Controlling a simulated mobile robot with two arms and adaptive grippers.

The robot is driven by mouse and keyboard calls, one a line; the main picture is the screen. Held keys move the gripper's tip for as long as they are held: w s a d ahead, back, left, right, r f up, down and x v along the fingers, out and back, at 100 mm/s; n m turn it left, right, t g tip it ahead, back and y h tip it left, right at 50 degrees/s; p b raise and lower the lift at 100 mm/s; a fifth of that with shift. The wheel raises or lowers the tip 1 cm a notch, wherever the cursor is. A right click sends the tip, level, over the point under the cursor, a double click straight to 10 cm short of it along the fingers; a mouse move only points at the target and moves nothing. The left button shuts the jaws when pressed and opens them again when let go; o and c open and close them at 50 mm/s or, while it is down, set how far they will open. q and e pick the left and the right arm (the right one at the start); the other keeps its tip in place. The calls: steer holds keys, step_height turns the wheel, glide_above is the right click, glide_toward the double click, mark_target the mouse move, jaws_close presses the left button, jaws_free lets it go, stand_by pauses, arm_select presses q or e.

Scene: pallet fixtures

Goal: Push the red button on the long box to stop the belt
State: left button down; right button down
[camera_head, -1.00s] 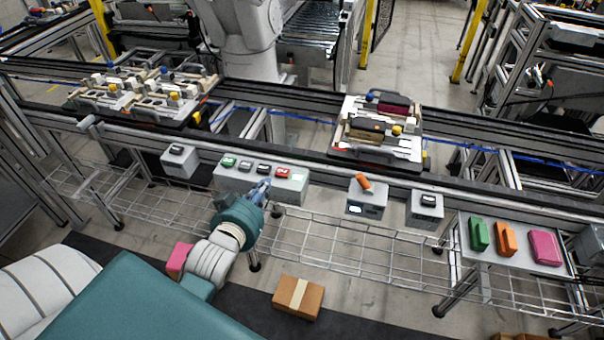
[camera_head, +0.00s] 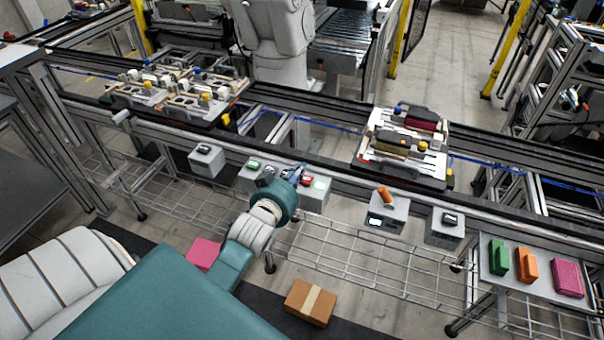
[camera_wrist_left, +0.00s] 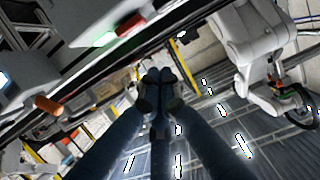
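The long grey box (camera_head: 315,199) is mounted on the front of the conveyor frame in the head view. It has a green button at its left, dark buttons hidden partly by my arm, the red button (camera_head: 306,182) and a lit green panel at its right end. My left gripper (camera_head: 295,172) is over the box top, just left of the red button; whether it touches is not clear. In the left wrist view the red button (camera_wrist_left: 130,25) is at the upper left, and the gripper's dark fingers (camera_wrist_left: 160,88) are drawn together with nothing between them. My right gripper is out of view.
A grey box with an orange knob (camera_head: 384,195) and another with a black button (camera_head: 450,219) are to the right. Pallets with fixtures (camera_head: 404,150) sit on the belt behind. A wire rack (camera_head: 340,250) runs below, and a carton (camera_head: 310,302) is on the floor.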

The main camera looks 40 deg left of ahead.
mark_target(306, 180)
arm_select(q)
steer(key=shift+x, duration=1.05)
steer(key=shift+w+f+p, duration=0.2)
steer(key=shift+f+p, duration=0.1)
steer(key=shift+f, duration=1.7)
